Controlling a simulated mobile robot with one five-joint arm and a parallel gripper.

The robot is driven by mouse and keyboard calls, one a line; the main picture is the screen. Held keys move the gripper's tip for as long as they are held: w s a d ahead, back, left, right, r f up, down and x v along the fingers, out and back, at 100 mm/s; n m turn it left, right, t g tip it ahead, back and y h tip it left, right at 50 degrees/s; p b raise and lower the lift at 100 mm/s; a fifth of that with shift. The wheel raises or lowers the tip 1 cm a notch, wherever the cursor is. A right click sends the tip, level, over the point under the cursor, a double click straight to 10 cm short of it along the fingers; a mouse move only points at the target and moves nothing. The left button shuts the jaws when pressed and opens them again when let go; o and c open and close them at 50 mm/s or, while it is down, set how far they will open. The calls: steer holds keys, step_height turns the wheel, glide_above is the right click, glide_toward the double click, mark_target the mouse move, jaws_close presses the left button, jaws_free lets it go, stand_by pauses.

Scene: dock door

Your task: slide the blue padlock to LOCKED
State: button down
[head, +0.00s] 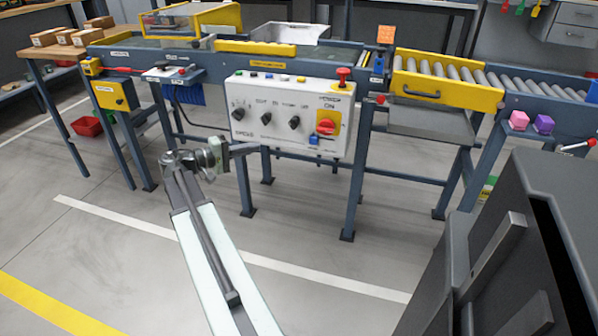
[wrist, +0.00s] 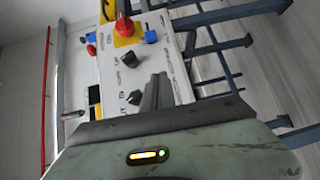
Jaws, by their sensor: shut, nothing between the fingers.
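The blue padlock (head: 314,140) sits low on the right side of the white control panel (head: 290,90), just under the red rotary switch (head: 326,126) on its yellow plate. In the wrist view the blue padlock (wrist: 150,37) shows near the top, beside the red switch (wrist: 124,26). The LOCKED marking is too small to read. My gripper (head: 247,149) is shut and empty, in front of the panel's lower edge, left of and apart from the padlock. Its dark fingers (wrist: 156,92) point toward the panel in the wrist view.
Black knobs (head: 294,122) line the panel left of the switch, and a red mushroom button (head: 343,74) stands on top. A yellow gate (head: 440,90) and rollers lie right. Blue table legs stand below. A dark grey cabinet (head: 510,240) fills the lower right.

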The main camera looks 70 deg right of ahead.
mark_target(314, 140)
steer(key=shift+s+d+f+g, duration=0.1)
steer(key=shift+s+d+g, duration=0.4)
steer(key=shift+s+d, duration=0.35)
steer(key=shift+s, duration=0.1)
steer(key=x, duration=0.9)
steer(key=shift+d, duration=0.1)
steer(key=s, duration=0.3)
steer(key=shift+s+d, duration=0.4)
steer(key=shift+s, duration=0.35)
